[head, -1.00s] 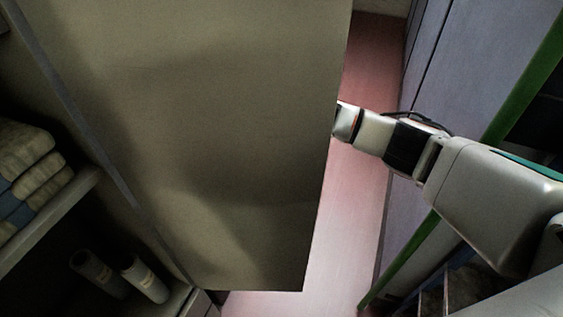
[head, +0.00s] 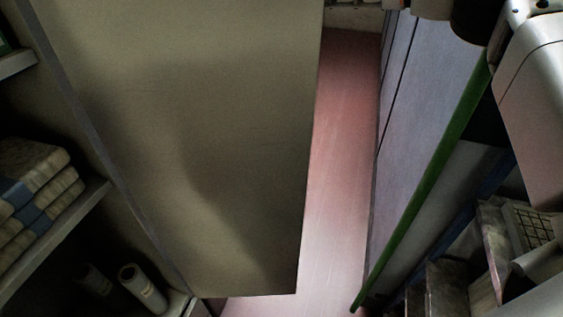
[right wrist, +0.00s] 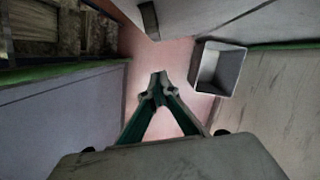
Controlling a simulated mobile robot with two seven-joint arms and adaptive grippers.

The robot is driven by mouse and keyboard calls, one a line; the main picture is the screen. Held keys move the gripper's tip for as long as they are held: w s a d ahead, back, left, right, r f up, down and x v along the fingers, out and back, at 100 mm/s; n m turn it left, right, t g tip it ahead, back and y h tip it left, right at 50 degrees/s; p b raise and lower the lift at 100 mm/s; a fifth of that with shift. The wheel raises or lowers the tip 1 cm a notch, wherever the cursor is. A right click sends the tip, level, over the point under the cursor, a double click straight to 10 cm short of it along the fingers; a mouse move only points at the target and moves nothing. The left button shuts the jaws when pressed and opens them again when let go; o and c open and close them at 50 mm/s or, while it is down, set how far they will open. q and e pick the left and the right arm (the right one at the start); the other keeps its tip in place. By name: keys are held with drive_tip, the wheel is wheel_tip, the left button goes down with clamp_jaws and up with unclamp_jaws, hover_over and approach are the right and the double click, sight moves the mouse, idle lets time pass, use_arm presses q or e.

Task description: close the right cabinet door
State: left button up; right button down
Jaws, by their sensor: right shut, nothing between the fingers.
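The right cabinet door (head: 215,150) is a large olive-grey panel standing open in the head view, swung out from the cabinet's edge on the left. Behind its hinge side, the open cabinet shows shelves (head: 60,240). My right gripper (right wrist: 158,80) shows in the right wrist view, shut and empty, its fingertips together above the pinkish floor. In the head view only part of my right arm shows at the upper right, apart from the door. My left gripper is in neither view.
Folded cloths (head: 38,195) and rolled tubes (head: 143,288) lie on the shelves. A pinkish floor strip (head: 335,170) runs between the door and a blue-grey wall (head: 425,90) with a green edge (head: 430,180). A grey bin (right wrist: 217,68) stands on the floor in the wrist view.

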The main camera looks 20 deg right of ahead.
drive_tip(key=s+a+f, duration=0.1)
drive_tip(key=s+f, duration=0.4)
drive_tip(key=f, duration=0.3)
drive_tip(key=shift+s+a+p, duration=0.25)
drive_tip(key=shift+s+p, duration=0.1)
drive_tip(key=shift+s, duration=0.05)
drive_tip(key=shift+s+a, duration=0.1)
